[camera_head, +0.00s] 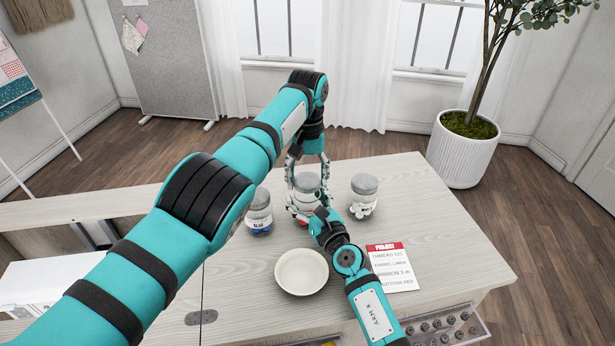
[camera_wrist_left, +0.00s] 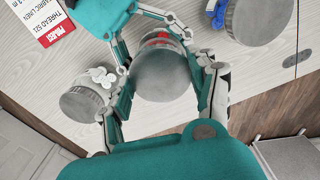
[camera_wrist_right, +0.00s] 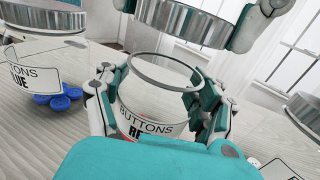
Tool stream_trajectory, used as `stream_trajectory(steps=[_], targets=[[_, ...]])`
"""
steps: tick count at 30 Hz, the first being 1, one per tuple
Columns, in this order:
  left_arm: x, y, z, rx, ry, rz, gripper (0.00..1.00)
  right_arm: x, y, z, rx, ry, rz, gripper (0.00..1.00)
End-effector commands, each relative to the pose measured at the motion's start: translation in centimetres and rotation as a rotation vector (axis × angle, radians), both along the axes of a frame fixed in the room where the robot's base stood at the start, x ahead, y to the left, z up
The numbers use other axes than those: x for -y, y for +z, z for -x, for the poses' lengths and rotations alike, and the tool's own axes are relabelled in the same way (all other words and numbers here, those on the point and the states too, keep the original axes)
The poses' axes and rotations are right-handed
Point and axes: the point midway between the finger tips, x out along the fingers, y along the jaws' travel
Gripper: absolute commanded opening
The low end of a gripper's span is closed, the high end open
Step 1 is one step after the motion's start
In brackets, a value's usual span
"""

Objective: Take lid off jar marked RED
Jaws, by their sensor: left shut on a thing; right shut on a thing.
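The jar marked RED (camera_wrist_right: 150,98) stands upright on the table, its glass rim open at the top in the right wrist view. Its grey lid (camera_wrist_right: 182,18) is above the rim with a visible gap. My left gripper (camera_head: 307,182) comes down from above and is shut on the lid, which shows as a grey disc in the left wrist view (camera_wrist_left: 162,72). My right gripper (camera_wrist_right: 152,108) is shut around the jar's sides from the front. In the head view the jar is partly hidden by both grippers.
The jar marked BLUE (camera_head: 258,214) stands to the left and another lidded jar (camera_head: 364,198) to the right, with white buttons before it. A cream bowl (camera_head: 302,272) and a project card (camera_head: 392,268) lie in front. Button tray (camera_head: 445,326) sits at the front edge.

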Motion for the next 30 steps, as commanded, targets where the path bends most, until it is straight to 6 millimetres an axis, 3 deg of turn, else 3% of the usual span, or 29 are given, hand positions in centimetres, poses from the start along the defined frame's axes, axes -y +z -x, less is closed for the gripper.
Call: stream_trajectory(steps=[5, 14, 20, 21, 28, 30], targets=[[0.0, 0.4, 0.0, 0.001, -0.001, 0.0, 0.21, 0.0, 0.0, 0.0, -0.001, 0.001, 0.0, 0.0], [0.1, 3.8, 0.0, 0.002, -0.002, 0.0, 0.21, 0.0, 0.0, 0.0, -0.001, 0.0, 0.0, 0.0], [0.0, 4.0, 0.0, 0.001, -0.002, -0.001, 0.21, 0.0, 0.0, 0.0, 0.0, 0.0, -0.001, 0.0], [0.0, 4.0, 0.0, 0.001, -0.001, -0.001, 0.21, 0.0, 0.0, 0.0, 0.0, 0.0, -0.001, 0.69], [0.0, 4.0, 0.0, 0.001, -0.001, 0.0, 0.21, 0.0, 0.0, 0.0, 0.0, 0.0, 0.0, 0.99], [0.0, 4.0, 0.0, 0.001, -0.001, 0.0, 0.21, 0.0, 0.0, 0.0, 0.0, 0.0, 0.0, 1.0]])
